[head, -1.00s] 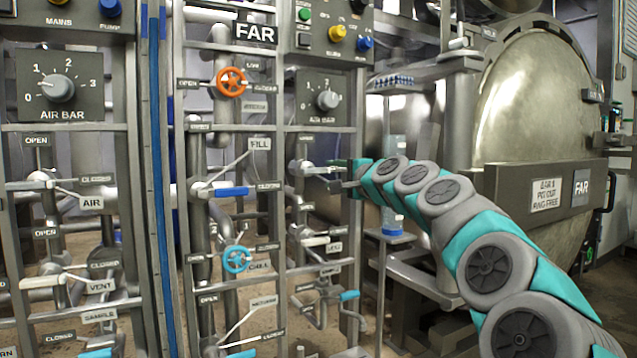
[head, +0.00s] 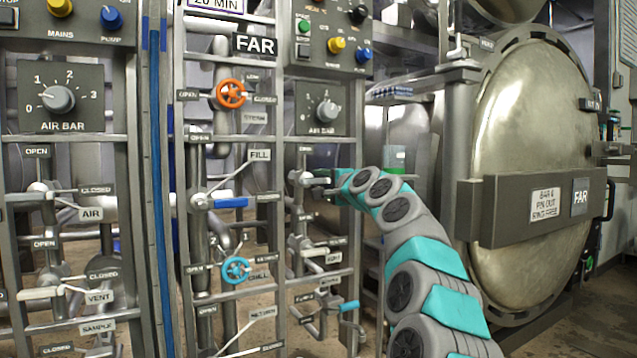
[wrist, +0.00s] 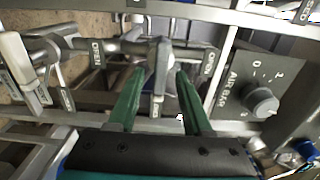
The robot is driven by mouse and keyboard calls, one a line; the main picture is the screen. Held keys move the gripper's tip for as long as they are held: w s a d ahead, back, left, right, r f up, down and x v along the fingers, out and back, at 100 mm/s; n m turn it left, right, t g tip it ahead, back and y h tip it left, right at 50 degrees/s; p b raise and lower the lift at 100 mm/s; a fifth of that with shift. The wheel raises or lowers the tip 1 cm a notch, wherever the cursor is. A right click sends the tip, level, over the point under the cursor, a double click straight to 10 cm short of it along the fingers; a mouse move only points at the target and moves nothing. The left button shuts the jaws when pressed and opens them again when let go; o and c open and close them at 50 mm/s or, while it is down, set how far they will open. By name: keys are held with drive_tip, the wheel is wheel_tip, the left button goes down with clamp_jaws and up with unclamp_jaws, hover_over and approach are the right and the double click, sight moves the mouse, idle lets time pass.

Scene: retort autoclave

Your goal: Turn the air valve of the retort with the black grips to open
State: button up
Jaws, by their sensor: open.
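On the panel marked FAR (head: 255,44), a valve (head: 299,178) sits below that panel's air dial, with an OPEN label (head: 305,148) above it. My gripper (head: 325,186) reaches it from the right. In the wrist view my gripper (wrist: 160,74) is open, its two green fingers on either side of a pale grey lever (wrist: 158,62). I cannot tell whether they touch it. The far end of the lever and any black grip are not clear. The valve's own name label is hidden or unreadable. The left panel has another valve (head: 42,187) marked AIR, with a pale lever.
The FAR retort's round door (head: 530,130) stands right of my arm. A blue-gripped lever (head: 231,203), orange handwheel (head: 231,94) and blue handwheel (head: 236,270) are left of the valve. Frame bars and a pale vent lever (wrist: 18,70) lie close by.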

drive_tip(key=shift+w+a, duration=0.35)
clamp_jaws()
idle(0.4)
drive_tip(key=shift+f, duration=0.1)
